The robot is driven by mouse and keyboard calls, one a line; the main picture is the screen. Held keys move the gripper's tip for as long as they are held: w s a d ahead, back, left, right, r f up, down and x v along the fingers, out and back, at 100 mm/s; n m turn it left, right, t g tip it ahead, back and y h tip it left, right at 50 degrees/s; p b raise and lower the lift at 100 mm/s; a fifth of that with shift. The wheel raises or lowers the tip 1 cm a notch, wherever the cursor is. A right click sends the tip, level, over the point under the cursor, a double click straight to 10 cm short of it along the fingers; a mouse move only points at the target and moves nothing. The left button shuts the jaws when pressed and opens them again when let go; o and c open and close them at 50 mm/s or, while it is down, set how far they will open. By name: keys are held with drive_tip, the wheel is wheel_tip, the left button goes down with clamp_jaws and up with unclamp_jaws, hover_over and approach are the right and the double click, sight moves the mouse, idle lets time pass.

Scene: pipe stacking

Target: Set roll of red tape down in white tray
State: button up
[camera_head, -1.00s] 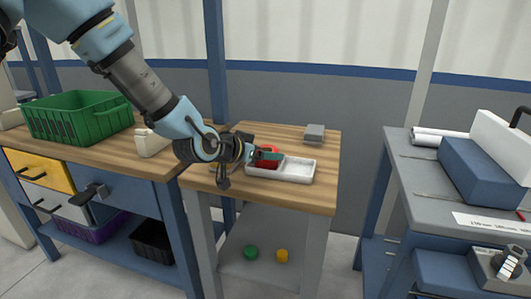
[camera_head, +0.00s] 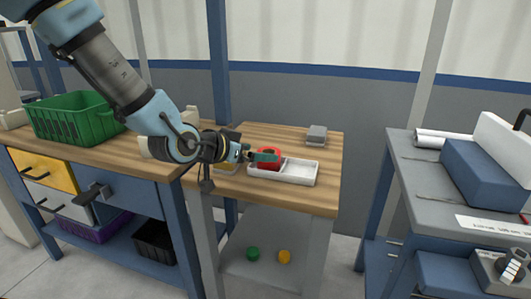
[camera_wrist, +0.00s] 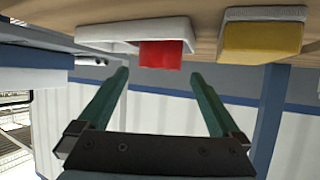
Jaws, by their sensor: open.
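The roll of red tape (camera_head: 264,165) sits in the left compartment of the white tray (camera_head: 300,183) on the wooden table. It also shows as a red shape in the wrist view (camera_wrist: 163,55), against the tray (camera_wrist: 105,29). My gripper (camera_head: 268,156) reaches in from the left, and its green fingers overlap the roll in the head view. In the wrist view my gripper's fingers (camera_wrist: 158,75) are spread apart, with the roll beyond their tips and no finger visibly pressing on it. The fingers hide part of the roll in the head view.
A grey block (camera_head: 317,134) lies at the table's back right. A yellow block (camera_wrist: 262,38) stands near the tray in the wrist view. A green crate (camera_head: 75,117) stands on the left bench. The table's front right is clear.

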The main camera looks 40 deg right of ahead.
drive_tip(key=p+v, duration=0.1)
drive_tip(key=v, duration=0.5)
drive_tip(key=shift+a, duration=0.25)
drive_tip(key=shift+s+r, duration=0.1)
drive_tip(key=w+a+f+n+t+y, duration=0.1)
drive_tip(key=w+a+f+n+y, duration=0.2)
drive_tip(key=a, duration=0.4)
drive_tip(key=w+a+f+n+t+y, duration=0.1)
drive_tip(key=w+a+n+y, duration=0.2)
drive_tip(key=a, duration=0.4)
drive_tip(key=w+a+f+n+t+y, duration=0.1)
drive_tip(key=w+a+f+y, duration=0.2)
drive_tip(key=w+a, duration=0.3)
drive_tip(key=s+a+n+g+y, duration=0.1)
drive_tip(key=s+a+n, duration=0.2)
drive_tip(key=a, duration=0.6)
drive_tip(key=s+a+r+n+g+y, duration=0.1)
drive_tip(key=s+a+n+g+y, duration=0.1)
drive_tip(key=a+n, duration=0.3)
drive_tip(key=s+a, duration=0.1)
drive_tip(key=a, duration=0.3)
drive_tip(key=shift+a+r+g, duration=0.2)
drive_tip(key=shift+a+g, duration=0.05)
drive_tip(key=shift+g, duration=0.05)
drive_tip(key=shift+s, duration=0.1)
wheel_tip(320, 180, up, 9)
drive_tip(key=p, duration=0.9)
